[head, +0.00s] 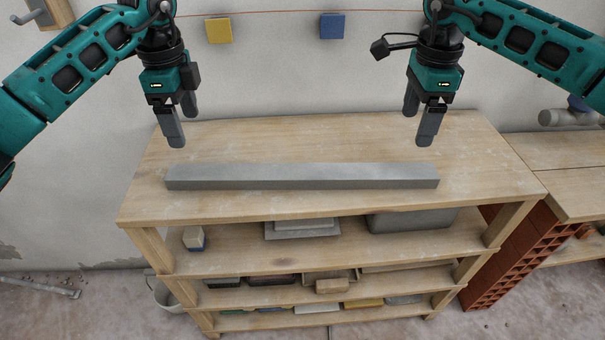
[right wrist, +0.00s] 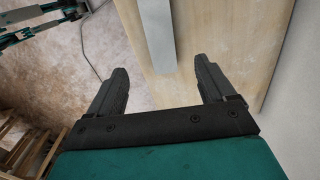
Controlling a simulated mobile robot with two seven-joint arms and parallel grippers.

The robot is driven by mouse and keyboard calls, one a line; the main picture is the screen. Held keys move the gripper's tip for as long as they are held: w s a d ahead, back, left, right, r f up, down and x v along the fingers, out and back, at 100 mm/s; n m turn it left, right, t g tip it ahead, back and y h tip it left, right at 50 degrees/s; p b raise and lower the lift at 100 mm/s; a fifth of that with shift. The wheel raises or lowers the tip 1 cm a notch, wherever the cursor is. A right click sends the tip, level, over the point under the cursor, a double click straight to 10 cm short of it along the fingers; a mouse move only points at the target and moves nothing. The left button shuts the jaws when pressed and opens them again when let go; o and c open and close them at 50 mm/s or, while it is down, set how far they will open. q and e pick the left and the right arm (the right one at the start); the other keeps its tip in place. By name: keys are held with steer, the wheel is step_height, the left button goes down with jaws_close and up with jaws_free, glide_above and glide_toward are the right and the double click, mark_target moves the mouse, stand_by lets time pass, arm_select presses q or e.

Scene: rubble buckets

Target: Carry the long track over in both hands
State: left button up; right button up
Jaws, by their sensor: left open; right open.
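The long track (head: 300,177) is a straight grey bar lying on the wooden shelf top, running left to right. One end of the track (right wrist: 160,38) also shows in the right wrist view, beyond the fingers. My left gripper (head: 182,124) is open and empty above and behind the track's left end. My right gripper (head: 418,122) is open and empty above and behind the track's right end. In the right wrist view my right gripper's fingers (right wrist: 158,90) are spread wide with nothing between them. Neither gripper touches the track.
The track lies alone on the shelf top (head: 330,138). Lower shelves hold a grey box (head: 412,219), flat grey slabs (head: 302,229) and several blocks. Hollow red bricks (head: 497,262) and another wooden surface (head: 572,165) stand at right. A white bucket (head: 166,296) is at lower left.

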mark_target(200, 172)
arm_select(q)
step_height(200, 172, down, 13)
arm_select(e)
step_height(200, 172, down, 13)
arm_select(q)
steer(key=shift+c, duration=0.4)
arm_select(e)
steer(key=shift+c, duration=0.4)
arm_select(q)
jaws_close()
arm_select(e)
jaws_close()
